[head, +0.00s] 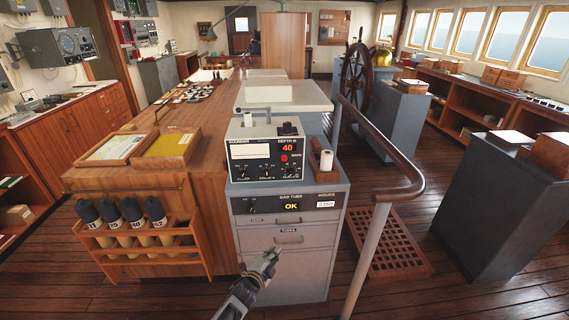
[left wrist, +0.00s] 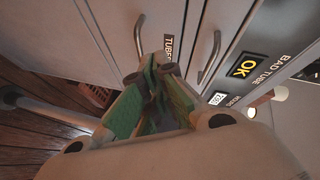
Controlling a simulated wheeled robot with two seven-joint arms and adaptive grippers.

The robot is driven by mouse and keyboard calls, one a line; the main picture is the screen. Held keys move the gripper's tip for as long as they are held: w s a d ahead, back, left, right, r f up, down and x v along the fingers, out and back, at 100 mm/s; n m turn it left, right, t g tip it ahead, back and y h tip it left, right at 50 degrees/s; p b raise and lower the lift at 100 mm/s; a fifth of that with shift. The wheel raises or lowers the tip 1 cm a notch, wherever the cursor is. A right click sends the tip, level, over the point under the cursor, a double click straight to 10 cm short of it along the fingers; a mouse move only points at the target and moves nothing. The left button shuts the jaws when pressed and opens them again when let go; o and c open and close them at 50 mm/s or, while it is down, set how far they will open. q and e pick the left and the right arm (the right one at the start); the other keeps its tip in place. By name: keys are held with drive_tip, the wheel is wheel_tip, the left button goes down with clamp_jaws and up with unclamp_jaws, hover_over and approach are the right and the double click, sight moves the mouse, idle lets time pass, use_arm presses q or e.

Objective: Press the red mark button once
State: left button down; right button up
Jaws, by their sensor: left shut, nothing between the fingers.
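The red mark button (head: 284,158) is a small red round spot on the dark front panel of the sounder (head: 265,152), below its red "40" depth readout. The sounder stands on top of a grey cabinet (head: 286,232). My left gripper (head: 272,253) is shut and empty, in front of the cabinet's lower drawers, below the sounder and apart from the button. In the left wrist view the closed fingertips (left wrist: 160,65) point toward the drawer fronts near the handles. The button does not show in that view. My right gripper is not in view.
A curved handrail (head: 405,188) on a pale post stands right of the cabinet. A wooden rack (head: 140,240) with several dark-capped tubes is at the left. The cabinet's panel reads "BAD TUBE" with a lit OK display (head: 291,207).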

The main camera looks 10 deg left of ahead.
sight(284, 158)
use_arm(q)
drive_tip(key=d+r+m+t+h+b, duration=0.1)
drive_tip(key=r+m+t+h, duration=0.1)
drive_tip(key=r, duration=0.9)
drive_tip(key=w+d+r+m+t+h+b, duration=0.1)
drive_tip(key=r+m, duration=0.4)
drive_tip(key=r, duration=0.5)
drive_tip(key=w+d+r+m+t+h+b, duration=0.1)
drive_tip(key=d+r+m+t+h, duration=0.1)
drive_tip(key=r, duration=0.9)
drive_tip(key=shift+d+r+m+t+h+b, duration=0.4)
drive_tip(key=shift+d+m, duration=0.3)
drive_tip(key=shift+m, duration=0.1)
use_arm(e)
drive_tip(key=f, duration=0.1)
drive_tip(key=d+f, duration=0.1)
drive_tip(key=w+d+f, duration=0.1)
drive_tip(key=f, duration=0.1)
use_arm(q)
drive_tip(key=shift+w, duration=0.2)
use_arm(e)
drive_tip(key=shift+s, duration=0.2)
